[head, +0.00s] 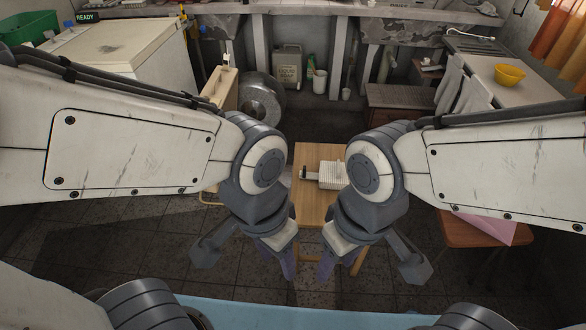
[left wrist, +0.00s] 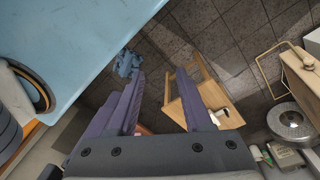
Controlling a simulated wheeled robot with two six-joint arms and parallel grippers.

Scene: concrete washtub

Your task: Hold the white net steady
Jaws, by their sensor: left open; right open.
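A white ribbed thing (head: 331,175) with a dark end lies on the small wooden table (head: 312,213); I cannot tell whether it is the white net. Part of the white thing (left wrist: 219,114) also shows in the left wrist view, on the table (left wrist: 182,106) beyond the fingers. My left gripper (head: 286,266) hangs low at the table's near left side, open and empty. Its purple fingers (left wrist: 163,82) stand apart in the left wrist view. My right gripper (head: 324,271) is open in front of the table, its fingers partly hidden by its own wrist. Neither touches the white thing.
A metal drum (head: 262,98), a jerrycan (head: 287,66) and a white bucket (head: 320,81) stand behind the table. A yellow bowl (head: 509,75) sits on the right counter. A wooden stool (head: 470,234) with a pink sheet is at right. Tiled floor is clear at left.

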